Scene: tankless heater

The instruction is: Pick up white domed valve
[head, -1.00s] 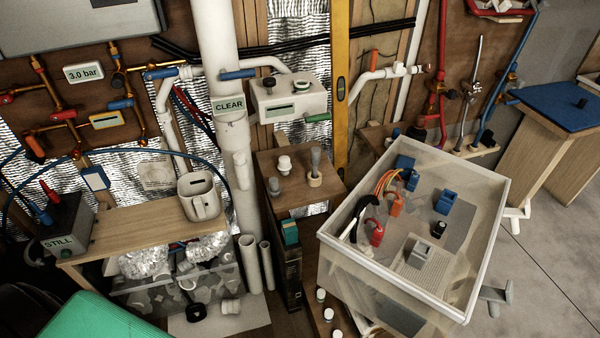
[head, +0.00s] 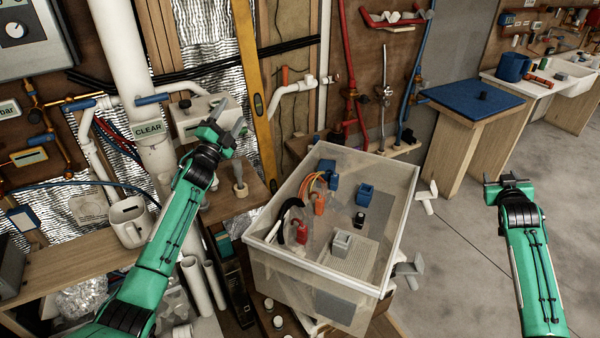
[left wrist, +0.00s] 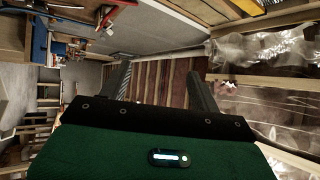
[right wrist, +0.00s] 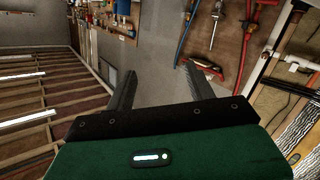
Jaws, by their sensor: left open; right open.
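The small white domed piece that stood on the wooden shelf (head: 250,197) is not visible now; my left arm covers that part of the shelf. My left gripper (head: 229,122) is open and empty, in front of the white box unit by the CLEAR label. In the left wrist view its fingers (left wrist: 160,85) are apart with nothing between them. My right gripper (head: 507,179) is open and empty over the floor at the right. In the right wrist view its fingers (right wrist: 163,80) are also apart, with nothing held.
A clear bin (head: 262,250) with blue, red and orange parts stands right of the shelf. A grey brush-like piece (head: 239,178) stands on the shelf. A white pipe (head: 128,60) rises behind.

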